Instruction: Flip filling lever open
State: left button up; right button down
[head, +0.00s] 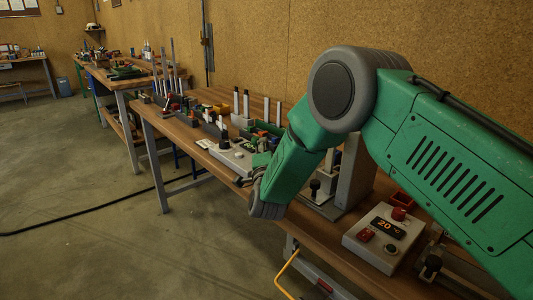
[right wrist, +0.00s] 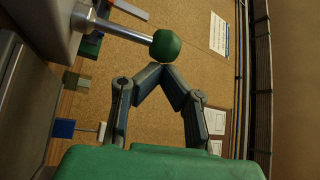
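A lever, a bright metal rod with a green ball knob (right wrist: 166,43), sticks out from a grey block at the upper left of the right wrist view. My right gripper (right wrist: 164,69) has its two fingers angled inward with the tips together. The tips are right below the knob in that view; I cannot tell whether they touch it. Nothing shows between the fingers. In the head view my green right arm reaches over the workbench (head: 150,118) and hides the lever and most of the gripper. My left gripper is not in view.
A control box (head: 383,238) with a red knob and a "20 °C" display sits on the bench at the right. A small red bin (head: 402,200) is behind it. Several fixtures and upright posts crowd the bench to the left of my arm.

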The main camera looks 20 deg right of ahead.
aim_at(254, 139)
jog(key=shift+f+n+t+b, duration=0.15)
jog(key=shift+n+t+b, duration=0.2)
jog(key=shift+n+t, duration=0.15)
jog(key=shift+d+f+n, duration=0.1)
jog(key=shift+f+n, duration=0.05)
jog(key=shift+n, duration=0.15)
jog(key=shift+d+n+t+y+b, duration=0.1)
jog(key=shift+n+t+y+b, duration=0.2)
jog(key=shift+n+t+b, duration=0.15)
jog(key=shift+s, duration=0.15)
jog(key=shift+s+a, duration=0.1)
jog(key=shift+a, duration=0.2)
jog(key=shift+s+a+b, duration=0.1)
jog(key=shift+a+b, duration=0.25)
jog(key=shift+a, duration=1.1)
jog(key=shift+d, duration=0.45)
jog(key=shift+d+f, duration=0.1)
jog(key=shift+d, duration=0.5)
jog(key=shift+a, duration=0.8)
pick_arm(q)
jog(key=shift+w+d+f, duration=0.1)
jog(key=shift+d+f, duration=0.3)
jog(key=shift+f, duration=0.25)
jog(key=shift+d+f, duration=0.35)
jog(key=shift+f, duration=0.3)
pick_arm(e)
jog(key=shift+d, duration=0.6)
